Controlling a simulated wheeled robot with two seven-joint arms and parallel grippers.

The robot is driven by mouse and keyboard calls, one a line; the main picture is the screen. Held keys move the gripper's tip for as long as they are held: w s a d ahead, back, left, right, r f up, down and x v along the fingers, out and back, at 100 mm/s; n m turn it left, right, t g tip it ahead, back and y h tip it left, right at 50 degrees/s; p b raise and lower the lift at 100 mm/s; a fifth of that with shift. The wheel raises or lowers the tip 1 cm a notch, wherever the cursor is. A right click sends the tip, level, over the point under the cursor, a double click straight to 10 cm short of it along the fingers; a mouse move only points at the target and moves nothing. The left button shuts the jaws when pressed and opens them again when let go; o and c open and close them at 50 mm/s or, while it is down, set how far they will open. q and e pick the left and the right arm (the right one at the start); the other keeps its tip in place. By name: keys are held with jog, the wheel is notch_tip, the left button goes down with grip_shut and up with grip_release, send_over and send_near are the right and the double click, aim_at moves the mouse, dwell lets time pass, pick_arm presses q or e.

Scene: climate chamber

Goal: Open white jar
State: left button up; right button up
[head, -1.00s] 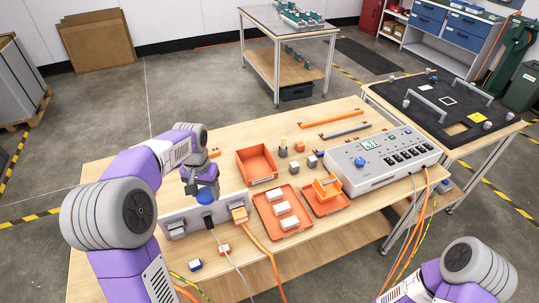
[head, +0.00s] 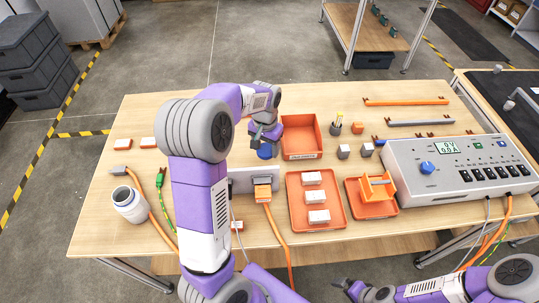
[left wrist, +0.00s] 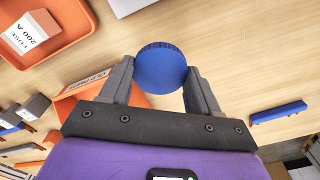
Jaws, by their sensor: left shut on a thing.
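A white jar (head: 130,205) with a grey band stands at the left of the wooden table in the head view. My left gripper (head: 266,142) is well to the right of the jar, behind the grey panel. It is shut on a blue round cap (head: 265,152); in the left wrist view the blue cap (left wrist: 162,68) sits between the two fingertips. My right gripper (head: 343,284) is at the front edge, low in the picture, too small to judge.
Behind the grey panel (head: 240,183) is an orange bin (head: 318,145). An orange tray (head: 335,196) with white blocks and a grey power unit (head: 440,190) are to the right. Orange and green cables (head: 161,205) lie right of the jar.

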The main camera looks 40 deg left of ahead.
aim_at(266, 150)
pick_arm(q)
jog(key=shift+w+f+b, duration=0.1)
jog(key=shift+f+b, duration=0.6)
jog(key=shift+f, duration=1.55)
jog(key=shift+f, duration=0.2)
jog(key=o, duration=1.2)
jog(key=shift+c, duration=0.2)
jog(key=shift+r, duration=0.1)
notch_tip(266, 150, up, 12)
jog(key=p, duration=0.4)
jog(key=shift+r, duration=0.15)
